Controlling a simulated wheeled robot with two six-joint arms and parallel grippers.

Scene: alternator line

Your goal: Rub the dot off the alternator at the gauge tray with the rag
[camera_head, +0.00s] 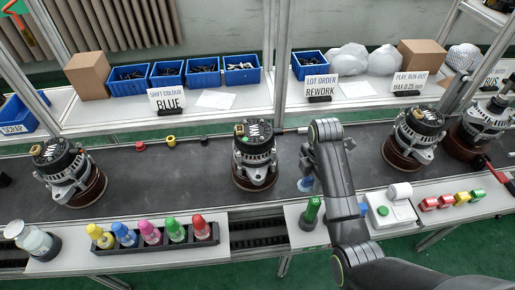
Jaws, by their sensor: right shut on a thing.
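Several alternators stand on brown round bases along the dark belt: one at left (65,170), one in the middle (255,152), one right of my arm (413,135) and one at far right (487,122). The middle one has a small green spot on its top left. I cannot tell which one belongs to the gauge tray. My right gripper (306,178) points down over the belt, right of the middle alternator and apart from it. Its fingers are mostly hidden by my arm. It is shut on a small pale blue thing (305,186), perhaps the rag. My left gripper is out of view.
Blue bins (242,70) and signs line the back shelf.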

